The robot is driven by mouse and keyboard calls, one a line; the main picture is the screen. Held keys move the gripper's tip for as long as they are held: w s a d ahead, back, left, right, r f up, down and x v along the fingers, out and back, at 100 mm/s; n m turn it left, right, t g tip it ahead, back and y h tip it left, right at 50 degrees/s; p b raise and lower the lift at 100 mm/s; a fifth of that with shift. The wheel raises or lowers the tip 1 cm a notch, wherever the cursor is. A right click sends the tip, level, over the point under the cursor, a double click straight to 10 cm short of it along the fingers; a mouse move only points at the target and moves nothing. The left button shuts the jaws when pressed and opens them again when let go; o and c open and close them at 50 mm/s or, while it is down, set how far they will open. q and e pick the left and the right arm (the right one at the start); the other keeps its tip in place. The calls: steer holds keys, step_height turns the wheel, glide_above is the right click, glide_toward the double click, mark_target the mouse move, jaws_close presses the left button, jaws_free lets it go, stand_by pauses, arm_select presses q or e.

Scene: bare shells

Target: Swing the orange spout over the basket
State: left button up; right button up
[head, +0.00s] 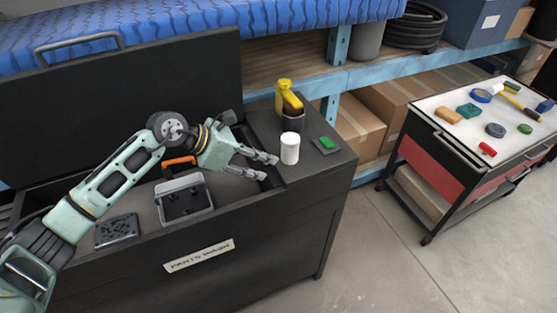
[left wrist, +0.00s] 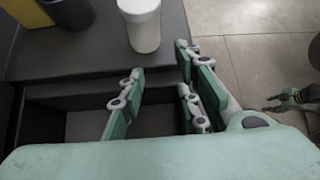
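The orange spout (head: 180,161) is a short bent piece at the back of the washer's basin, just behind the grey basket (head: 184,210). Its lower part is hidden behind the basket and my arm. The basket is open-topped, with dark items inside. My left gripper (head: 269,167) is open and empty, to the right of the spout and apart from it, over the right part of the basin. In the left wrist view its spread fingers (left wrist: 152,98) have nothing between them. A small gripper at that view's right edge (left wrist: 296,97) appears to be my right one; its opening is unclear.
The raised lid (head: 80,100) stands behind. A tool cart (head: 470,110) is right.

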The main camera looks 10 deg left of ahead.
arm_select(q)
steer(key=s+d+r+n+t+h, duration=0.1)
steer(key=s+d+r+h, duration=0.1)
steer(key=d, duration=0.3)
steer(key=shift+s+d+r+n+h, duration=0.15)
steer(key=shift+d+r+n+h, duration=0.2)
steer(key=shift+r+h, duration=0.35)
arm_select(e)
steer(key=shift+s, duration=0.55)
